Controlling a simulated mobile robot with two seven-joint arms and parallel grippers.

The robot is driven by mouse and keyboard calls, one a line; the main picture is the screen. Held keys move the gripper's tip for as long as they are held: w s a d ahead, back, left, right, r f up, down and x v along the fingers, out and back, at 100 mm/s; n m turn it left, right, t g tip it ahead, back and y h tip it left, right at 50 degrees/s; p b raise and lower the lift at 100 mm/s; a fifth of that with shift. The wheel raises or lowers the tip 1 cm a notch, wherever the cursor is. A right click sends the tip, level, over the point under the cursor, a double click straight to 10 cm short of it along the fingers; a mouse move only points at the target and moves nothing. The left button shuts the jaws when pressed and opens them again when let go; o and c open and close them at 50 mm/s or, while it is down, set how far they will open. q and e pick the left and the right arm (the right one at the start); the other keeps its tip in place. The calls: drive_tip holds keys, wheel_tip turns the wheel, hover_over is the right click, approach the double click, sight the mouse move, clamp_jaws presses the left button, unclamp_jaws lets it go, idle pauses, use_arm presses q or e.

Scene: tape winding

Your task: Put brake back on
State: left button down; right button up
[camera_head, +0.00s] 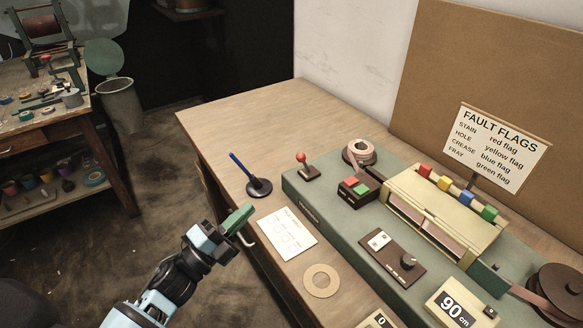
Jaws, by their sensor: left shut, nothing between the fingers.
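A short lever with a red ball knob (301,158) stands on a small dark base at the far left end of the green machine bed (311,205); I cannot tell for certain that it is the brake. My left gripper (224,242) is shut with nothing between its fingers, at the table's left edge, well short of the red-knobbed lever. A green handle-like piece (238,217) with a pale bent rod shows right beside its fingers; I cannot tell what it is fixed to. My right gripper is not in view.
The bed carries a red and green button box (356,188), a tape roll (359,152) and coloured flags. The far left tabletop (250,118) is clear.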

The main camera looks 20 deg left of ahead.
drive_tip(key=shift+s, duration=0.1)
use_arm(q)
drive_tip(key=shift+r, duration=0.1)
drive_tip(key=p, duration=0.2)
approach(298, 159)
drive_tip(key=x, duration=0.5)
drive_tip(key=shift+w, duration=0.25)
drive_tip(key=shift+w+d, duration=0.35)
drive_tip(key=shift+w, duration=0.25)
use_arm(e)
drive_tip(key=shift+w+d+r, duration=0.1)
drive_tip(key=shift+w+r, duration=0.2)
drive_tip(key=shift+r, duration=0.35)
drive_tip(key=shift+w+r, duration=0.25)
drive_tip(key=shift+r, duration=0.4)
